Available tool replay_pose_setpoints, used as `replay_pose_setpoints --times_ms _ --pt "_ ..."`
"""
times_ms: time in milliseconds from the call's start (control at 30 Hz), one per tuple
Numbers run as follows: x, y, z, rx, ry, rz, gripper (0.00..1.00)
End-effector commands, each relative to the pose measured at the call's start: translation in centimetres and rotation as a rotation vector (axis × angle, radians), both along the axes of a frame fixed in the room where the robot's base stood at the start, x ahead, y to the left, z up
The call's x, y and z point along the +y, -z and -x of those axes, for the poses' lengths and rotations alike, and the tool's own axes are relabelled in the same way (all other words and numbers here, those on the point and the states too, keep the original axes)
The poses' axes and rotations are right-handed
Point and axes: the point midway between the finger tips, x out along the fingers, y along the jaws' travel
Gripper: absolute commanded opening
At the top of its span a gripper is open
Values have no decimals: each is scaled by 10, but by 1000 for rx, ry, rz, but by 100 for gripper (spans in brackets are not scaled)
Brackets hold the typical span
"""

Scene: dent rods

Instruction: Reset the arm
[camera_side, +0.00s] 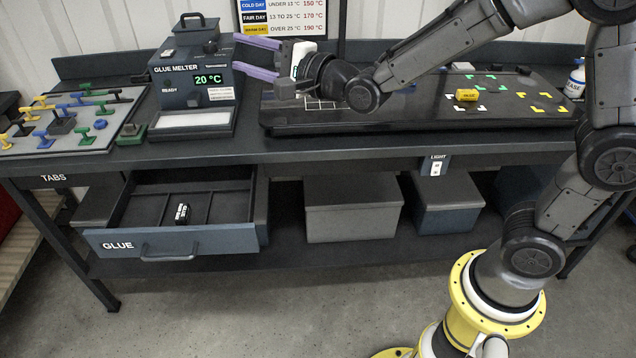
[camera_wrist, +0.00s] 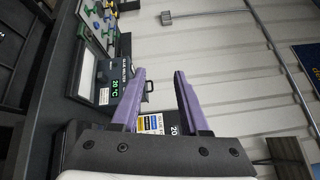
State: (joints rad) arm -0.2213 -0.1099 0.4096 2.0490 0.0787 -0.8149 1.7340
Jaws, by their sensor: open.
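My gripper (camera_side: 256,57) has two purple fingers and is open and empty. In the side view it is above the bench, just right of the glue melter's upper part, with its fingers pointing left. In the wrist view the gripper (camera_wrist: 158,100) shows its two fingers spread apart with nothing between them. My arm reaches over the right part of the bench from the yellow base on the floor.
The glue melter (camera_side: 192,85) reads 20 °C. Left of it is a board of coloured tabs (camera_side: 70,120). A dark panel (camera_side: 400,125) with a yellow block (camera_side: 466,95) lies right.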

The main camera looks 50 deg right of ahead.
Motion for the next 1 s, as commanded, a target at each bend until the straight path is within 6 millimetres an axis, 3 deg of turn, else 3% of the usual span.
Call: replay_pose_setpoints --times_ms 33,133,233,333,467,700,833,1000 --pt "-17 -21 17 1 23 75 45" --pt "-43 -40 53 51 52 266 45" --pt "-64 -45 94 119 58 467 45" --pt "-79 -37 136 203 35 672 45" --pt "-92 -13 192 325 -44 941 45" --pt "-99 63 286 566 -412 1392 45" --pt "-100 97 321 655 -664 1545 45" --pt "-100 105 336 656 -806 1639 45"
